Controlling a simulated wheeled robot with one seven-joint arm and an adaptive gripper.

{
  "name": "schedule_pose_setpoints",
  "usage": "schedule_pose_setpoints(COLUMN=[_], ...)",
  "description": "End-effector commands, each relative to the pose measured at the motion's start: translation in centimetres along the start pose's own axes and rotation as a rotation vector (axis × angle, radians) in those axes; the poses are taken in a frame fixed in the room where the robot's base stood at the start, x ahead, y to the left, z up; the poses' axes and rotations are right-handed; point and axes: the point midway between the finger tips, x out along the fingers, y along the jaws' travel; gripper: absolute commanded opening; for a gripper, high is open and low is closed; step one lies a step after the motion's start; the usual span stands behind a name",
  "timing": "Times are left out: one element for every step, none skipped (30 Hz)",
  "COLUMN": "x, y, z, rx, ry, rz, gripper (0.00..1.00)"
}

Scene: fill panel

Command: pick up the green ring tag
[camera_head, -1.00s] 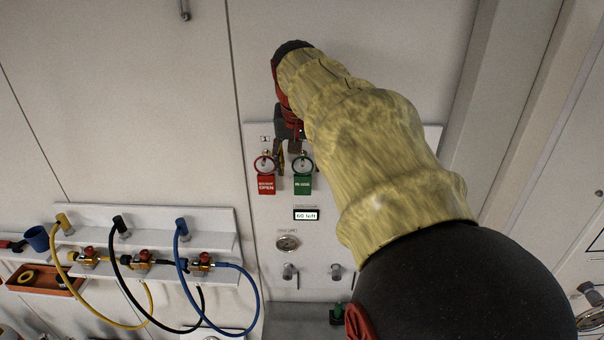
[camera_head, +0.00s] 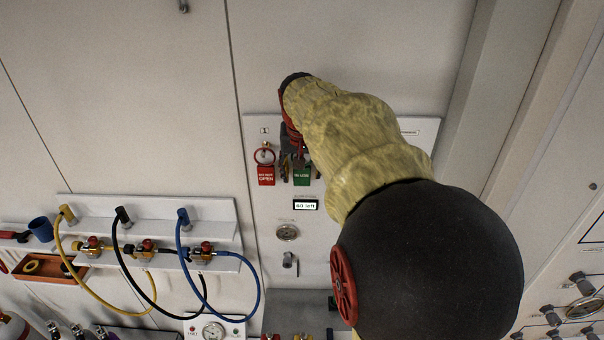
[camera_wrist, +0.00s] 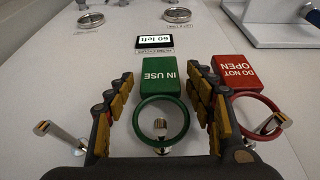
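The green ring tag (camera_wrist: 161,80) hangs on the panel, with a green ring and a plate reading "IN USE". In the wrist view it lies between the two fingers of my gripper (camera_wrist: 160,108), which is open. The fingers are on both sides of the tag with a visible gap on the left; the right finger is close to its edge. The ring hangs around a metal peg (camera_wrist: 160,128). In the head view the green plate (camera_head: 302,176) shows below my gripper (camera_head: 292,165), which hides the ring.
A red "DO NOT OPEN" tag (camera_wrist: 234,76) hangs just right of my gripper in the wrist view, its ring near the right finger. A small display (camera_wrist: 154,42) reads "60 left". Hoses and valves (camera_head: 146,246) are on a shelf at left in the head view.

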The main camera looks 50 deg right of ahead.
Motion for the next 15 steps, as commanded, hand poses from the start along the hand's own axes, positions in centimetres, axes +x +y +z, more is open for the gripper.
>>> schedule_pose_setpoints(x=[-0.01, -0.01, -0.02, -0.02, -0.02, -0.02, -0.03, -0.03, -0.03, -0.03, -0.03, -0.03, -0.03, -0.03, -0.03], y=[-0.01, -0.01, -0.01, -0.01, -0.01, -0.01, -0.01, -0.01, -0.01, -0.01, -0.01, -0.01, -0.01, -0.01, -0.01], z=[0.00, 0.00, -0.01, 0.00, -0.01, -0.01, -0.01, -0.01, -0.01, -0.01, -0.01, -0.01, -0.01, -0.01, -0.01], rx=[0.000, 0.000, 0.000, 0.000, 0.000, 0.000, 0.000, 0.000, 0.000, 0.000, 0.000, 0.000, 0.000, 0.000, 0.000], ry=[0.000, 0.000, 0.000, 0.000, 0.000, 0.000, 0.000, 0.000, 0.000, 0.000, 0.000, 0.000, 0.000, 0.000, 0.000], rz=[0.000, 0.000, 0.000, 0.000, 0.000, 0.000, 0.000, 0.000, 0.000, 0.000, 0.000, 0.000, 0.000, 0.000, 0.000], gripper=[0.49, 0.48, 0.45, 0.44, 0.42, 0.40, 0.38, 0.36, 0.34, 0.32, 0.30, 0.28, 0.27, 0.25, 0.23])
